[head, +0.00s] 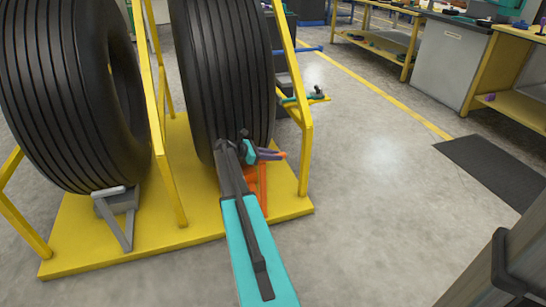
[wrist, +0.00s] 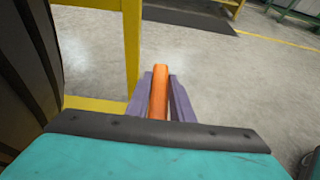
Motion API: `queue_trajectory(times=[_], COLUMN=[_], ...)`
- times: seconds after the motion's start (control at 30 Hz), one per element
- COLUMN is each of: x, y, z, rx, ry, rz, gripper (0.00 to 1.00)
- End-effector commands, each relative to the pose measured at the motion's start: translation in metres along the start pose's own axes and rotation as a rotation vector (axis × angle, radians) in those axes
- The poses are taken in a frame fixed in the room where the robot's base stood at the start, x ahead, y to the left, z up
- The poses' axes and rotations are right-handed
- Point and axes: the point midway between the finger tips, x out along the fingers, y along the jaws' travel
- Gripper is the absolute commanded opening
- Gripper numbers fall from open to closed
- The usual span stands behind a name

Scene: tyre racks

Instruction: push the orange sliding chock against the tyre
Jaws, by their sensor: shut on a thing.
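The orange sliding chock (head: 263,185) stands on the yellow rack base in front of the right-hand tyre (head: 222,75), partly hidden behind my arm. Whether it touches the tyre is hidden. My gripper (head: 275,154) is low at the tyre's front right, with its purple fingers pointing right. An orange bar of the chock (wrist: 159,88) stands between the two fingers (wrist: 159,102) in the wrist view. The gripper is shut on this bar. The tyre's dark tread fills the left edge of the wrist view.
A second tyre (head: 62,95) stands at left, with a grey chock (head: 117,212) in front of it. Yellow rack posts (head: 304,150) rise close to the right of my gripper. Open grey floor lies to the right, with a dark mat (head: 495,168) and workbenches beyond.

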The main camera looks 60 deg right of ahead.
Motion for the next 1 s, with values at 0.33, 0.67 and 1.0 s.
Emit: queue_trajectory(times=[0.33,0.67,1.0], x=[0.006,0.003,-0.012], y=[0.007,0.005,0.005], z=[0.006,0.004,0.004], rx=[0.009,0.006,0.005], ry=[-0.006,-0.003,-0.002], rz=[0.01,0.009,0.009], gripper=[0.22,0.39,0.39])
